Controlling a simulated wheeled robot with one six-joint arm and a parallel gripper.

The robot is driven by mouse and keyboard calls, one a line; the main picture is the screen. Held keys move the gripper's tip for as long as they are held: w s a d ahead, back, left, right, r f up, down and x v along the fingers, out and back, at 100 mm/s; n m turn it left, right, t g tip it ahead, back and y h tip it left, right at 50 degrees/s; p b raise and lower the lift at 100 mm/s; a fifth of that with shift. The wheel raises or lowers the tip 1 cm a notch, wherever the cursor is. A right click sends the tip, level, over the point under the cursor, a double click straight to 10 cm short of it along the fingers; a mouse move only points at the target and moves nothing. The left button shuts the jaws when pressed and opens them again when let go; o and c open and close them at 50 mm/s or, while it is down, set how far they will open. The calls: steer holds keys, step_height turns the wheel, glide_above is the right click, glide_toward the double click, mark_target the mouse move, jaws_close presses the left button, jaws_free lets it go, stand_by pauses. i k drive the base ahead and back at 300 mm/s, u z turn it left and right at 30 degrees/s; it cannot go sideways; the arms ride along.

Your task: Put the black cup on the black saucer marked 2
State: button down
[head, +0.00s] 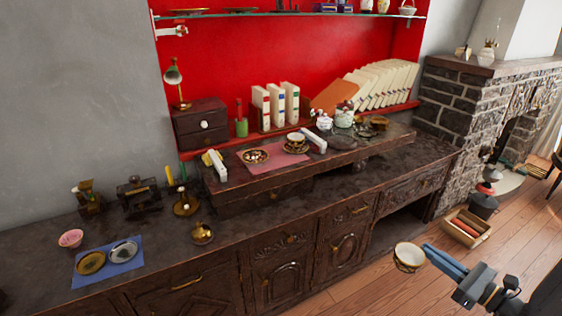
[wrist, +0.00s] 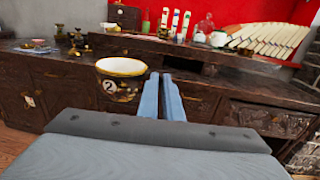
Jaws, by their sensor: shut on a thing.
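A dark cup with a gold rim, pale inside and a white "2" label shows in the wrist view (wrist: 120,80) and the head view (head: 409,257). My gripper (head: 430,250) is shut on its side. The cup is roughly upright, in the air in front of the cabinet at the right. In the wrist view the blue fingers (wrist: 162,95) are close together at the cup's right edge. Two saucers lie on a blue mat (head: 78,282) at the counter's left: a dark gold one (head: 91,263) and a dark silvery one (head: 123,251). I cannot read a mark on either.
A pink bowl (head: 70,238), a brass pot (head: 202,233) and candle holders (head: 186,204) stand near the blue mat. A raised shelf holds another cup (head: 296,140) on a saucer. The cabinet front (head: 290,255) lies between cup and mat.

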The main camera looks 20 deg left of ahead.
mark_target(258, 157)
steer(key=u, duration=1.45)
